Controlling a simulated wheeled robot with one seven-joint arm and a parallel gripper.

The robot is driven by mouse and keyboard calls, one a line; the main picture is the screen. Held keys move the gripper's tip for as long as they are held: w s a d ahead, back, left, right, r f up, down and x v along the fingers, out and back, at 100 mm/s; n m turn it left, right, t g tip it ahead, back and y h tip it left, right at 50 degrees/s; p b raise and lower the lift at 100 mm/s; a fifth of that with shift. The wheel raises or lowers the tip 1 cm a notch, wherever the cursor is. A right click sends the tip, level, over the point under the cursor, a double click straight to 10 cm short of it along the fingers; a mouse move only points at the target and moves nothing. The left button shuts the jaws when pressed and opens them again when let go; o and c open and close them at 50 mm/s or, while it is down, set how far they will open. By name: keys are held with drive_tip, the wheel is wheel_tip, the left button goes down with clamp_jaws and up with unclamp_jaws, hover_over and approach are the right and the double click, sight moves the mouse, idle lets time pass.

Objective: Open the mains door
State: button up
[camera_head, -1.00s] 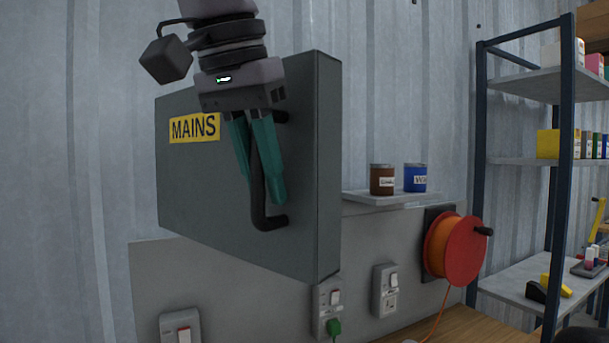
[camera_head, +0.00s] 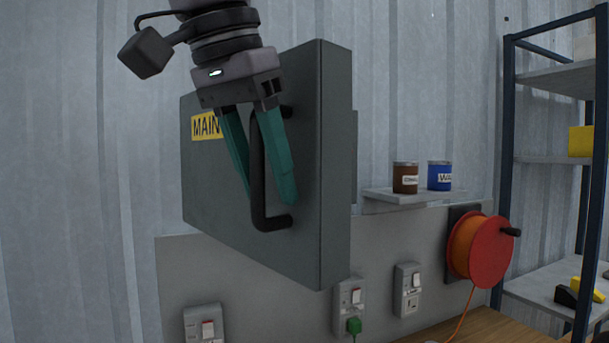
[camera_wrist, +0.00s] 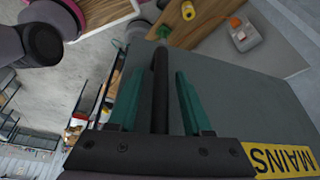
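The grey mains door (camera_head: 222,195) with its yellow MAINS label (camera_head: 206,126) is in the middle of the head view. Its near right edge stands out from the wall, and a narrow strip of grey box (camera_head: 354,150) shows behind it. The black bar handle (camera_head: 258,180) runs upright on the door's right part. My gripper (camera_head: 268,197) has its two green fingers on either side of the handle. In the wrist view the handle (camera_wrist: 160,95) lies between the fingers with gaps on both sides, so the gripper is open. The inside of the box is hidden.
A small shelf with a brown tin (camera_head: 405,178) and a blue tin (camera_head: 439,176) is right of the door. An orange cable reel (camera_head: 478,250) and sockets (camera_head: 349,297) are lower on the wall. A dark-framed shelf rack (camera_head: 507,180) stands at the right.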

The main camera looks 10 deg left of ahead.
drive_tip(key=shift+r, duration=0.1)
drive_tip(key=v, duration=1)
drive_tip(key=shift+r, duration=0.25)
drive_tip(key=shift+s+a, duration=0.15)
drive_tip(key=shift+s, duration=0.05)
